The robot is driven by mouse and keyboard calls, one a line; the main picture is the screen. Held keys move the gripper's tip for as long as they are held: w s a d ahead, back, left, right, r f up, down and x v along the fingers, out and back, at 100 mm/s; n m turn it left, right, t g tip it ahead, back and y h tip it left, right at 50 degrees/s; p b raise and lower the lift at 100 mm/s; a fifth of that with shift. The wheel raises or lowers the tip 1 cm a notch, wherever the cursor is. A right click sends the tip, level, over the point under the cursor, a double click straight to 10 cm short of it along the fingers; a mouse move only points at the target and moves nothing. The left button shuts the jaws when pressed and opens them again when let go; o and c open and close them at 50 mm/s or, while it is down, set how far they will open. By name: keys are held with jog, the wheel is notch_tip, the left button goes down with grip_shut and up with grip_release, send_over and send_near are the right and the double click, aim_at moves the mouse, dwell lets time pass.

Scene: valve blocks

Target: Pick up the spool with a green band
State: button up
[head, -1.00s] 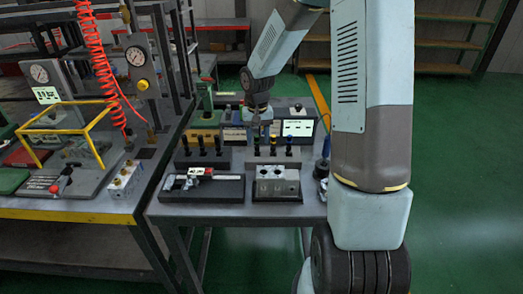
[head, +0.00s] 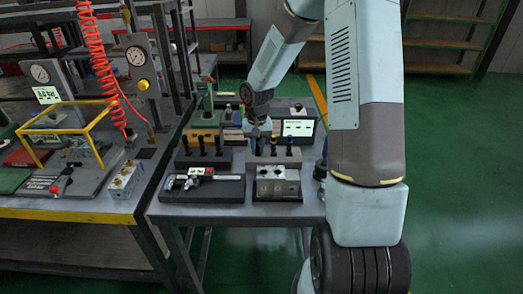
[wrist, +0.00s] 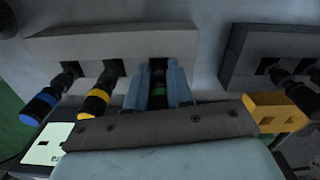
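The spool with a green band (wrist: 159,92) is in the wrist view, a dark spool standing from a light grey block (wrist: 110,45). My gripper (wrist: 160,88) has one blue finger on each side of it. The fingers are close to the spool, but I cannot tell whether they touch it. In the head view my gripper (head: 257,142) is low over the left end of this block (head: 275,160) and hides the green-banded spool. A yellow-banded spool (wrist: 93,103) and a blue-banded spool (wrist: 40,106) stand beside it in the same block.
A darker block (head: 203,158) with several dark spools stands to the left. A lit display (head: 298,128) and a tan-and-green device (head: 205,120) stand behind.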

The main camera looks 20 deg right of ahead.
grip_shut()
